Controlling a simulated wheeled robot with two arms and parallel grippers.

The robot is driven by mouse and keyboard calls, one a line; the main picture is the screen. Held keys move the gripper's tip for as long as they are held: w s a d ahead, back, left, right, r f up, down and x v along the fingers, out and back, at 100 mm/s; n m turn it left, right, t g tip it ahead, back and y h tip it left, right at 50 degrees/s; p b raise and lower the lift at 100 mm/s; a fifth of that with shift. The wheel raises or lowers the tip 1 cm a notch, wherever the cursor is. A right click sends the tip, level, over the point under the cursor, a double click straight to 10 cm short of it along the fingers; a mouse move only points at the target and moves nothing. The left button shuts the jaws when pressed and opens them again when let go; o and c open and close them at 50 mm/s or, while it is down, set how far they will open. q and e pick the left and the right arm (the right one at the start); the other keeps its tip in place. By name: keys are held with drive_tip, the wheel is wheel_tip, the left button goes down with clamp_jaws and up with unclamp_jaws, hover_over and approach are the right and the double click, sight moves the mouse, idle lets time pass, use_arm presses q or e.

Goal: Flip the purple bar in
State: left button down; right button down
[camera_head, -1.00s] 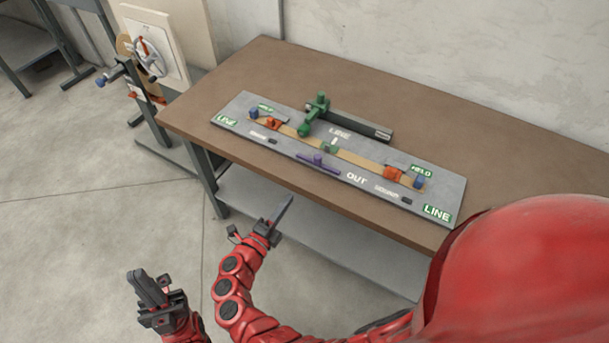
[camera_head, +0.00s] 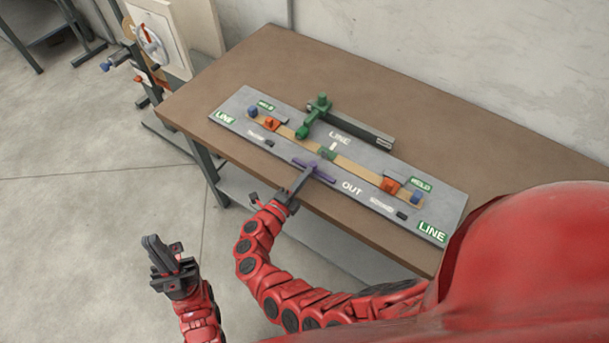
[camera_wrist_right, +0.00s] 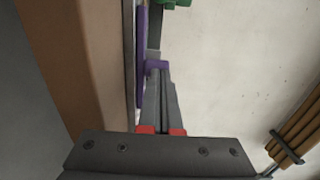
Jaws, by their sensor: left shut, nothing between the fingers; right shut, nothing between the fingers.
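The purple bar (camera_head: 325,176) lies along the front edge of the grey panel (camera_head: 235,108), beside the word OUT. My right gripper (camera_head: 308,170) is shut and empty, with its tip at the bar's middle, partly covering it. In the right wrist view the bar (camera_wrist_right: 141,55) runs along the panel, and its purple knob (camera_wrist_right: 157,66) sits right at the tips of my shut fingers (camera_wrist_right: 166,85). I cannot tell whether they touch. My left gripper (camera_head: 150,244) is shut and empty, away from the table at the lower left.
The panel lies on a brown table (camera_head: 430,130). It carries a green lever (camera_head: 318,105) with a dark arm, orange blocks (camera_head: 389,185) and blue blocks (camera_head: 417,197) on a tan strip. A stand with a handwheel (camera_head: 147,38) is at the far left. The table behind the panel is clear.

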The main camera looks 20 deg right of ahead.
sight(315, 162)
drive_tip(key=shift+s, duration=0.1)
drive_tip(key=shift+d+f+b, duration=0.15)
drive_tip(key=shift+b, duration=0.25)
drive_tip(key=b+x, duration=0.4)
drive_tip(key=shift+w+d, duration=0.25)
drive_tip(key=shift+w, duration=0.1)
drive_tip(key=shift+w+d, duration=0.2)
drive_tip(key=shift+r, duration=0.35)
drive_tip(key=shift+s, duration=0.1)
